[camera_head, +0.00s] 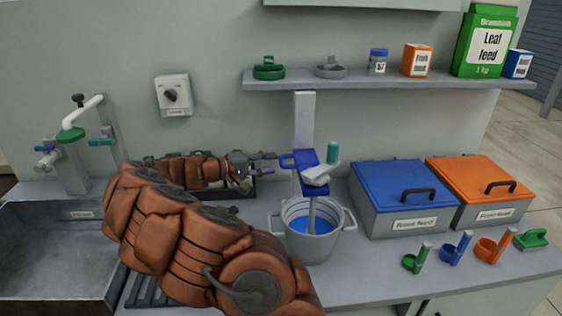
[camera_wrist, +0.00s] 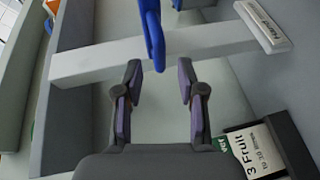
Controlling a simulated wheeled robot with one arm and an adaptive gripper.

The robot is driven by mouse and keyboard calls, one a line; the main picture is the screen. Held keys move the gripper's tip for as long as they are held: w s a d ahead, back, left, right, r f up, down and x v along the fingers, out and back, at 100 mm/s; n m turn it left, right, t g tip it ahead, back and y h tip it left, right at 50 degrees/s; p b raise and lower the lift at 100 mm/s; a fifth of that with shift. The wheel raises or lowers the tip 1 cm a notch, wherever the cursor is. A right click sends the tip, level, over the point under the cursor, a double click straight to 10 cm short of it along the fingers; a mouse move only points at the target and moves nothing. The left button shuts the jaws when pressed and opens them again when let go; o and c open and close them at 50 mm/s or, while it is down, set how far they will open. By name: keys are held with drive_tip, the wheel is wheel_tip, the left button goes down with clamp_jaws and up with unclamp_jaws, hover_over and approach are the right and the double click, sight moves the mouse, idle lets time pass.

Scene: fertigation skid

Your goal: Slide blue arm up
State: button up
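The blue arm (camera_head: 305,160) sits on an upright light-grey post (camera_head: 303,112) above a pot. A light-grey piece (camera_head: 316,177) with a green knob (camera_head: 333,152) is at its right end, and a shaft runs down from there into the pot. My gripper (camera_head: 267,163) is just left of the blue arm. In the wrist view my gripper (camera_wrist: 159,75) is open and empty, and the blue arm's handle (camera_wrist: 153,35) reaches down between the lines of the two fingers, close to the tips. Contact is not visible.
The grey pot (camera_head: 328,245) holds blue liquid. A shelf (camera_head: 400,81) with bottles and boxes is above the blue arm. Blue (camera_head: 385,185) and orange (camera_head: 462,175) lidded bins stand right. A sink (camera_head: 45,255) is left.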

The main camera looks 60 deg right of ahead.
sight(281, 160)
drive_tip(key=shift+p+x, duration=0.5)
drive_tip(key=shift+x, duration=1.8)
clamp_jaws()
